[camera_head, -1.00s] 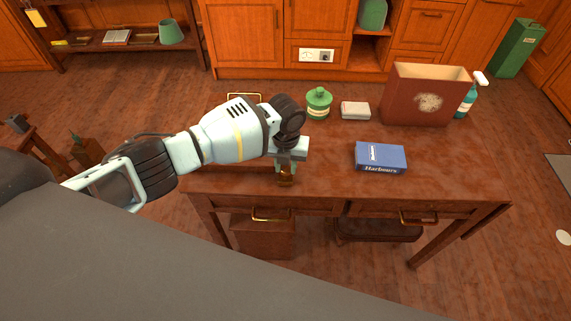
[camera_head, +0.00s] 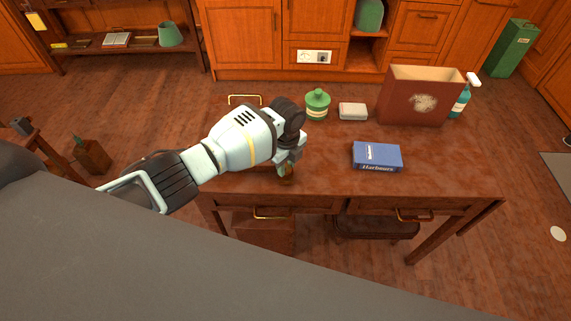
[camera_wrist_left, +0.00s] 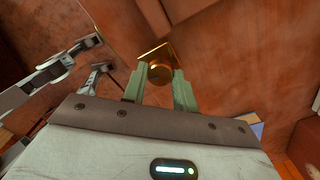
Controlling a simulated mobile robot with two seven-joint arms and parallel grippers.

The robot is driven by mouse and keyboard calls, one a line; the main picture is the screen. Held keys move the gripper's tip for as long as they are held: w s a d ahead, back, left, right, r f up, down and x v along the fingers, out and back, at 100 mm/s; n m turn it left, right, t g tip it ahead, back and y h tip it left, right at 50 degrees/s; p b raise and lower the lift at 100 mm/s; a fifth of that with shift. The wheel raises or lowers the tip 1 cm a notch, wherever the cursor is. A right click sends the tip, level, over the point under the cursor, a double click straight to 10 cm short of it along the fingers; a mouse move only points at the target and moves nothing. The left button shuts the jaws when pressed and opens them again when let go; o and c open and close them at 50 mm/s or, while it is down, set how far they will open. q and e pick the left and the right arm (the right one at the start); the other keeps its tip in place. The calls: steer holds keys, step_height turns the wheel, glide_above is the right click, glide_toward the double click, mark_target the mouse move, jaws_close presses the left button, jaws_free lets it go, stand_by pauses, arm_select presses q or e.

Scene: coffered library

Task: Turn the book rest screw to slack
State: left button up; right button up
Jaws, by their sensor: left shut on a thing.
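My left gripper (camera_head: 283,168) is at the front left of the wooden desk (camera_head: 330,183), with its fingers pointing down. In the left wrist view its green fingers (camera_wrist_left: 160,82) are shut on a round brass screw (camera_wrist_left: 159,71). A square brass piece (camera_wrist_left: 155,53) shows just beyond the screw. In the head view only a small brown-gold bit of the screw (camera_head: 289,176) shows beside the fingertips. A brass-edged frame (camera_head: 245,98), perhaps part of the book rest, shows behind my left arm, which hides the rest. My right gripper is not in view.
A blue book (camera_head: 377,156) lies on the desk to the right. Behind it stand a green jar (camera_head: 317,104), a pale block (camera_head: 353,111), an open red-brown box (camera_head: 412,102) and a spray bottle (camera_head: 461,101). The desk's front right is clear.

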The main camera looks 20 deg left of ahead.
arm_select(q)
steer(key=n+p, duration=0.1)
steer(key=n, duration=0.5)
steer(key=shift+w+r, duration=0.1)
steer(key=shift+r, duration=0.05)
steer(key=n+p, duration=0.1)
steer(key=n, duration=0.5)
steer(key=shift+n, duration=0.4)
steer(key=n, duration=0.3)
steer(key=shift+n, duration=2.6)
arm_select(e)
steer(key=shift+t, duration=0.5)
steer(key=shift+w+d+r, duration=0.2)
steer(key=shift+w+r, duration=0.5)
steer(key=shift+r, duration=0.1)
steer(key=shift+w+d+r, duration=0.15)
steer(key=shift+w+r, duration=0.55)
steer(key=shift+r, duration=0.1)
arm_select(q)
steer(key=o, duration=0.7)
